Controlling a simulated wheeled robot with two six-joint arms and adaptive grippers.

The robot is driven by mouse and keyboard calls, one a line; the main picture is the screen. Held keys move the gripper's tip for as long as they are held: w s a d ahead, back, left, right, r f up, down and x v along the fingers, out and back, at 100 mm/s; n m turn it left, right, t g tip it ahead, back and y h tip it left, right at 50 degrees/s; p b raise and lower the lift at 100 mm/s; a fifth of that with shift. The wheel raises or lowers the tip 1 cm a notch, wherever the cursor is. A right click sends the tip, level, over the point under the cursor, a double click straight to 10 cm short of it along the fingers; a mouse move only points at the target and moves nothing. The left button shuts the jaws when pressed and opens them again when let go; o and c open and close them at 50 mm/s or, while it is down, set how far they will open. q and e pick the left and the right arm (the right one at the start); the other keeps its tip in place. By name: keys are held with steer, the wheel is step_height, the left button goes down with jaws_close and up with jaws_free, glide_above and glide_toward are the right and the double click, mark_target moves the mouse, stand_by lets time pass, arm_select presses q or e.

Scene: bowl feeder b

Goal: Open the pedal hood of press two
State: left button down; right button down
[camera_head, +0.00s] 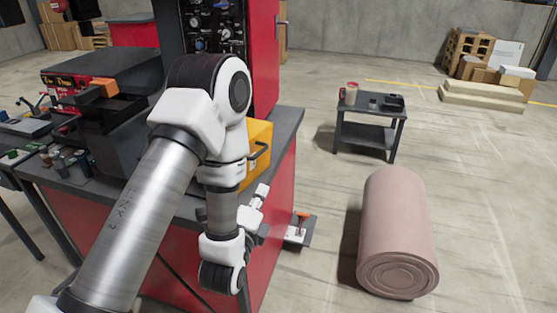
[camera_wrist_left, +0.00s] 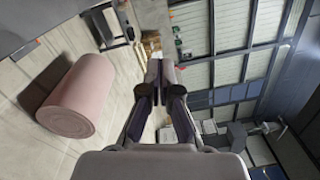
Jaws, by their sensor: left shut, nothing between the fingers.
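My left gripper (camera_head: 262,192) is low beside the right side of the red press cabinet, partly behind my own wrist. In the left wrist view its fingers (camera_wrist_left: 158,66) are together with nothing between them. A yellow box-like part with a black handle (camera_head: 261,143) shows at the cabinet's right edge, half hidden by my arm; I cannot tell if it is the pedal hood. A dark plate with a small orange-topped part (camera_head: 303,216) sits low beside the cabinet, just right of the gripper and seemingly apart from it. My right gripper is not in view.
The red cabinet (camera_head: 283,190) stands close to my left arm.

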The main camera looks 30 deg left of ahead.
arm_select(q)
steer(key=w+a+b, duration=0.3)
steer(key=w+a, duration=0.3)
steer(key=w, duration=0.3)
steer(key=shift+w+a, duration=0.25)
steer(key=shift+w, duration=0.15)
